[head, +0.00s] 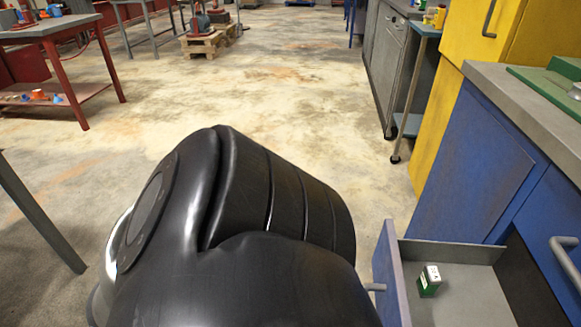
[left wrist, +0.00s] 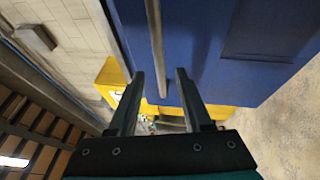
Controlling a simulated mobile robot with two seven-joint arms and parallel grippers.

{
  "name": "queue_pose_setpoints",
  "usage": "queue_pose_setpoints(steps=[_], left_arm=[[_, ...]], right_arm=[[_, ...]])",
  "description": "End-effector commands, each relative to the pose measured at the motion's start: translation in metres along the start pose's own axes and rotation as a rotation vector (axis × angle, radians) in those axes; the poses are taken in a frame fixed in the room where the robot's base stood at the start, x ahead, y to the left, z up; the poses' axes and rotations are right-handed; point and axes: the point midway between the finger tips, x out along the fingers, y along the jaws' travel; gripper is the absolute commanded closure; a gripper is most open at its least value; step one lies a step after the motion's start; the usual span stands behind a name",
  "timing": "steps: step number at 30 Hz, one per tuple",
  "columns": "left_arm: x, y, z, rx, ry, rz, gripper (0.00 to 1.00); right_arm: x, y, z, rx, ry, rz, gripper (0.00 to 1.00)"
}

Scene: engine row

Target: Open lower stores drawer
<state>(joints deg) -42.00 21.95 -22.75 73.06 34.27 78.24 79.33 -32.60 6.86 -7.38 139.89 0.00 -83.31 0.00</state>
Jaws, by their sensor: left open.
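The lower stores drawer (head: 391,272) stands pulled out from the blue cabinet at the lower right of the head view, with its grey inside showing. A small green and white box (head: 429,281) stands in it. A short bit of the drawer's handle (head: 375,287) shows on its front. In the left wrist view my left gripper (left wrist: 159,75) is open, and a grey bar handle (left wrist: 155,38) on a blue front runs between its fingers. I cannot tell whether the fingers touch it. The left gripper is hidden in the head view. My right gripper is in neither view.
Another handle (head: 565,262) is on the blue cabinet (head: 480,170) at right. The grey worktop (head: 535,120) is above it. A yellow cabinet (head: 440,130) and a wheeled trolley (head: 405,115) stand beyond. A red-legged bench (head: 75,85) is at left. The middle floor is clear.

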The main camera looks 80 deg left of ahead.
Motion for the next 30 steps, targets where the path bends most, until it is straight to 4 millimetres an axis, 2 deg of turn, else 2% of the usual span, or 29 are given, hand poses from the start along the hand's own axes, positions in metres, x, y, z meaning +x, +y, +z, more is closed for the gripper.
queue_pose_setpoints(steps=[1,6,12,18,30], left_arm=[[-0.014,-0.001,0.000,0.000,0.001,-0.006,0.50],[-0.052,-0.002,0.000,0.000,0.001,-0.004,0.50],[-0.080,-0.001,0.000,-0.001,0.001,-0.001,0.50],[-0.088,0.000,0.000,-0.001,0.000,0.001,0.50],[-0.087,0.000,0.000,-0.001,0.000,0.001,0.50]], right_arm=[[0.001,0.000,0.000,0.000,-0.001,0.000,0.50],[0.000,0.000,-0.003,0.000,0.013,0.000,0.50],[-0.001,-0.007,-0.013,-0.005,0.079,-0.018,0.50],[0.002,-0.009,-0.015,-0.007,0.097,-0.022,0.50],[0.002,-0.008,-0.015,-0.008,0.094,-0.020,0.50]])
